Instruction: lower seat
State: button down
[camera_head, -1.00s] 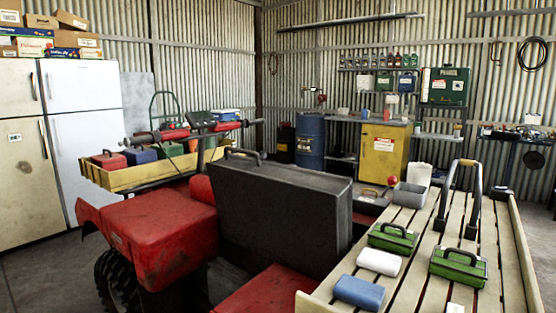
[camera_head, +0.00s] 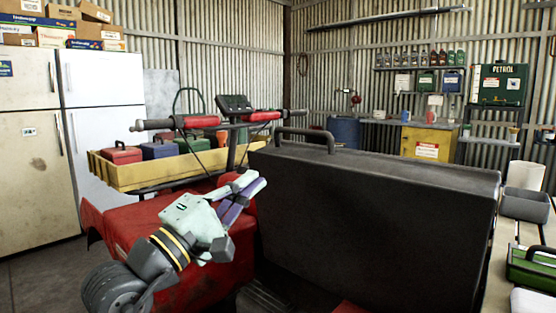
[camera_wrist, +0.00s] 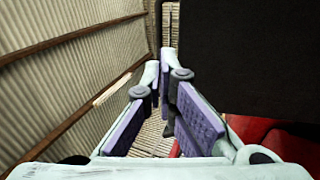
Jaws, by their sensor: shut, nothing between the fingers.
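The seat (camera_head: 375,225) is a large dark grey slab with a handle (camera_head: 305,135) on its top edge. It stands upright on the red quad (camera_head: 150,225), and its broad face is toward me. My gripper (camera_head: 255,183) is shut and empty, just left of the seat's left edge, above the red bodywork. In the wrist view the shut fingers (camera_wrist: 165,62) point past the seat, which fills the upper right as a dark face (camera_wrist: 250,55). I cannot tell whether the fingers touch it. The seat's hinge is hidden.
Handlebars (camera_head: 215,122) and a yellow tray (camera_head: 130,172) with coloured boxes are behind my gripper. Fridges (camera_head: 100,140) stand at the left. A slatted rack at the right holds a grey bin (camera_head: 525,204) and a green case (camera_head: 533,266).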

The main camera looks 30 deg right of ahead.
aim_at(299, 156)
jog(key=shift+g, duration=0.4)
jog(key=shift+s+p+x, duration=0.15)
jog(key=shift+p+x, duration=0.6)
jog(key=shift+x, duration=2.8)
jog(key=shift+s+p+x, duration=0.15)
jog(key=shift+p+x, duration=0.55)
jog(key=shift+x, duration=2.85)
jog(key=shift+d, duration=0.25)
